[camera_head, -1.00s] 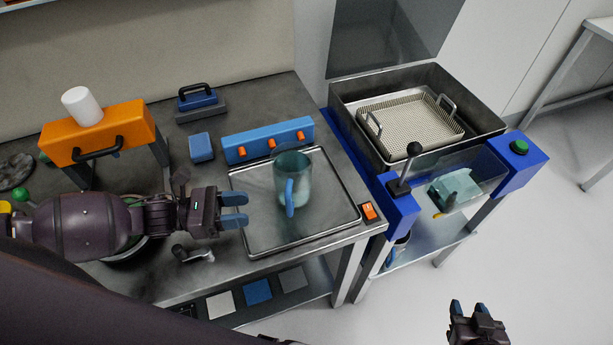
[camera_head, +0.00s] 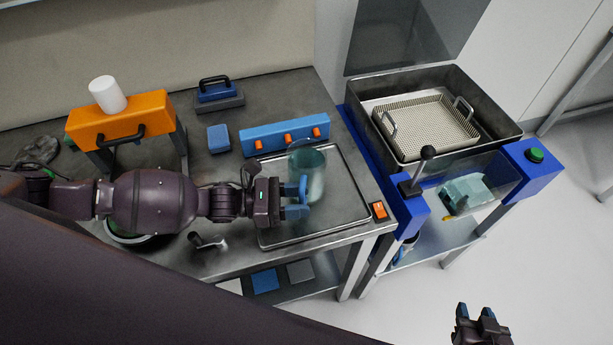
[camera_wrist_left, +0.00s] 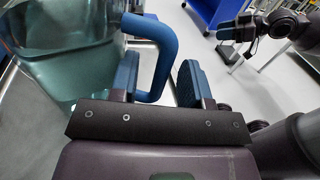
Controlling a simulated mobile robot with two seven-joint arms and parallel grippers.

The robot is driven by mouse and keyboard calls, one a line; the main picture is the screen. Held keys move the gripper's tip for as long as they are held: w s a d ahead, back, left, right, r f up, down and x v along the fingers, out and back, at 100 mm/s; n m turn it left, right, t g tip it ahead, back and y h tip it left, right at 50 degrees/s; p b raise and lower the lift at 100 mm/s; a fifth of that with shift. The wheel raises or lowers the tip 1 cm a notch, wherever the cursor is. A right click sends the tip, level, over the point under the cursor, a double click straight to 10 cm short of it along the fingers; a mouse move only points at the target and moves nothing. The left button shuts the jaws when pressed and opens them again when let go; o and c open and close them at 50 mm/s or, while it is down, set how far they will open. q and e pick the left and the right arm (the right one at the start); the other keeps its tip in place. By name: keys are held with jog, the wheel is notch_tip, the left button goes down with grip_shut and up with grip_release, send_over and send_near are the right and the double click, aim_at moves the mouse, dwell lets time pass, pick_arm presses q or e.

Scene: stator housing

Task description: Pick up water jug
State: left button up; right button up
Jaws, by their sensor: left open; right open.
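The water jug (camera_head: 312,172) is a clear, teal-tinted vessel with a blue handle. It stands upright on a metal tray (camera_head: 350,208) on the bench. My left gripper (camera_head: 298,200) is at the jug's handle side, its blue fingers open. In the left wrist view the blue handle (camera_wrist_left: 164,42) reaches down between the two open fingers (camera_wrist_left: 158,88), and the jug body (camera_wrist_left: 62,60) is at the left. Whether a finger touches the handle cannot be told. My right gripper (camera_head: 474,318) is open and empty over the floor at the lower right.
A blue block with orange knobs (camera_head: 284,136) is behind the tray. An orange frame (camera_head: 120,122) with a white cylinder stands at the left. An orange switch (camera_head: 379,210) is at the bench's right corner. A sink with a mesh basket (camera_head: 428,122) is to the right.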

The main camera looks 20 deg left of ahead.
pick_arm(q)
jog(key=shift+w+d, duration=0.15)
jog(key=shift+d, duration=0.25)
grip_shut()
jog(key=shift+r, duration=0.1)
dwell(1.1)
